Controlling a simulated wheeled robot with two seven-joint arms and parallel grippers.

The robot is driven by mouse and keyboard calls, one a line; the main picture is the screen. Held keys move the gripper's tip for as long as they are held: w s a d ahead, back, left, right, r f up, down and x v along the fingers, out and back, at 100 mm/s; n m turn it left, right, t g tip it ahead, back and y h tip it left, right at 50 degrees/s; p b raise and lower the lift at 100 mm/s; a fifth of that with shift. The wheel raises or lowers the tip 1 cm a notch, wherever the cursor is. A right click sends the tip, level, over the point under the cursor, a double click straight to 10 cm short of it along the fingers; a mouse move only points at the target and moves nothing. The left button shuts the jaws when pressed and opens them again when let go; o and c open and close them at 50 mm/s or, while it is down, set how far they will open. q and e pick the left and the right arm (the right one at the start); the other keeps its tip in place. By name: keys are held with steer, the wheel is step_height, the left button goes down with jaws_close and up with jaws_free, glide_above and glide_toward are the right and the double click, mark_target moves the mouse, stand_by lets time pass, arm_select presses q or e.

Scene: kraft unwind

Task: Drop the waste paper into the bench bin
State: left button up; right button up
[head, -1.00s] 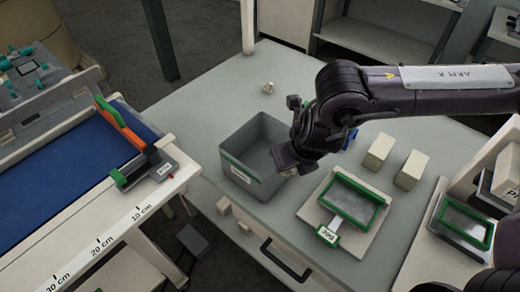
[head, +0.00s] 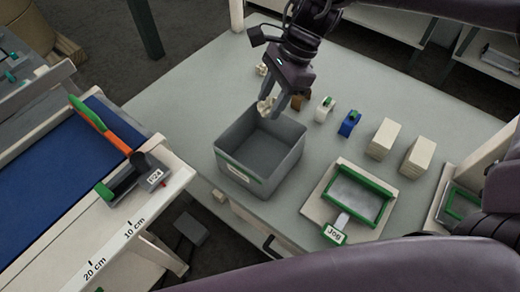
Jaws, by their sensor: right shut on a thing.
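The bench bin (head: 231,172) is an open grey box with a green-edged label, standing on the grey bench. Its visible inside looks empty. My right gripper (head: 271,105) points down at the bin's far rim. It is shut on a crumpled cream piece of waste paper (head: 264,107), which shows at the fingertips. I cannot tell whether this paper is over the opening or just behind the rim. Another crumpled paper (head: 261,69) lies on the bench farther back, left of the gripper. My left gripper is out of view.
A white tape roll (head: 325,108), a blue item (head: 349,123) and two cream stacks (head: 383,139) stand right of the bin. A green-framed tray (head: 358,193) labelled Jog lies in front of them. A blue-topped cutting table (head: 50,185) is at left.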

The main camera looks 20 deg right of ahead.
steer(key=shift+s+f+b, duration=0.1)
steer(key=shift+f+b, duration=0.25)
steer(key=shift+f, duration=0.2)
step_height(320, 180, down, 3)
steer(key=shift+f+b, duration=0.1)
steer(key=shift+b, duration=1.05)
steer(key=shift+f+b, duration=0.45)
steer(key=shift+f, duration=0.15)
steer(key=o, duration=1)
